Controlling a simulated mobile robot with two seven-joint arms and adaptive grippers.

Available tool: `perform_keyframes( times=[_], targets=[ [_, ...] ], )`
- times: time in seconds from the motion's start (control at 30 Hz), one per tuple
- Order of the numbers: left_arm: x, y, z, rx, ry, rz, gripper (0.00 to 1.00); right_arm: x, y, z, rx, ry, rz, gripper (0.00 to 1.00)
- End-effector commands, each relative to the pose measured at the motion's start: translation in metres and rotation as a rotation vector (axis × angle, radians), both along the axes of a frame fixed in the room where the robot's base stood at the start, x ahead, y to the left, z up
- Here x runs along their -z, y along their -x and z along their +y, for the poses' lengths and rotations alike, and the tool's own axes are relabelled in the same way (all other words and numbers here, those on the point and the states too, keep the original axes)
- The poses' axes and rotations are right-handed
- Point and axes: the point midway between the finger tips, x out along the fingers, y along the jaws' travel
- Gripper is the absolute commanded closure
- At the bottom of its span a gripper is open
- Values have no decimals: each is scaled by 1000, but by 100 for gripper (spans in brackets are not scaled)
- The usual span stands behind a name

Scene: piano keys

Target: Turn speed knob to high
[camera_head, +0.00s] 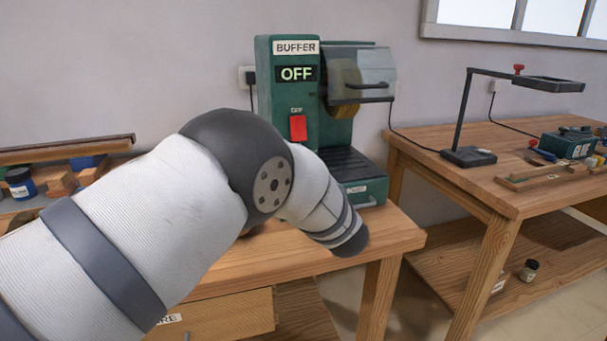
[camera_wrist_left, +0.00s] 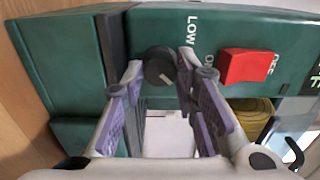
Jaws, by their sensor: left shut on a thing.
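The green buffer machine (camera_head: 285,75) stands on the wooden bench, and its display (camera_head: 296,73) reads OFF. In the left wrist view the speed knob (camera_wrist_left: 159,66) is a dark round knob on the green front face, with a light mark on it. LOW is printed beside it, and part of another label is hidden by a finger. My left gripper (camera_wrist_left: 160,68) has its purple-padded fingers on either side of the knob, shut on it. In the head view my left arm hides the knob and this gripper. My right gripper is not in view.
The red switch (camera_head: 298,127) is on the buffer's front, close to one left finger in the wrist view (camera_wrist_left: 248,66). A clear guard (camera_head: 365,72) covers the wheel (camera_head: 343,88). A second bench (camera_head: 450,165) with a lamp (camera_head: 468,156) stands at right.

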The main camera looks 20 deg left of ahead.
Motion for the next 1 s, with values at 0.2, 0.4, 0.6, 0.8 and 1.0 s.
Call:
perform_keyframes(
  times=[0.2, 0.4, 0.6, 0.8, 1.0],
  targets=[
    [1, 0, 1, -2, -19, 14, 100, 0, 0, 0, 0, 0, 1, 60],
    [0, 0, 1, -2, -21, 15, 100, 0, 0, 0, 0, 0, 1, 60],
    [0, 0, 1, -2, -21, 14, 64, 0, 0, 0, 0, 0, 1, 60],
    [1, 0, 1, -1, -20, 16, 52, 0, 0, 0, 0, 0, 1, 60],
    [3, 1, 0, 0, -18, 18, 52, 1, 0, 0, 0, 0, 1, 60]
  ],
)
